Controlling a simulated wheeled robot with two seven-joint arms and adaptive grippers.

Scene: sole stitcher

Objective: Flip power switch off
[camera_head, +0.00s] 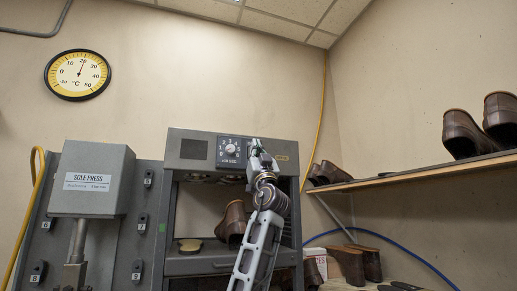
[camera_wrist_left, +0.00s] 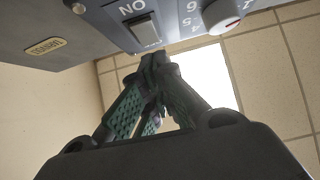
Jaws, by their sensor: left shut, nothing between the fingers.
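The power switch (camera_wrist_left: 146,32) is a grey rocker on the machine's control panel, beside an "ON" label that appears upside down in the left wrist view. My left gripper (camera_wrist_left: 155,62) is shut and empty, its fingertips right by the switch's edge; I cannot tell whether they touch it. In the head view my left gripper (camera_head: 257,150) is raised in front of the control panel, right of the dial (camera_head: 231,149), and hides the switch there. The switch's tilt is hard to read. My right gripper is not in view.
The grey machine (camera_head: 173,205) holds a brown shoe (camera_head: 231,222) in its opening. A wooden shelf (camera_head: 420,171) with brown shoes is on the right wall. A red-marked dial (camera_wrist_left: 222,18) sits near the switch.

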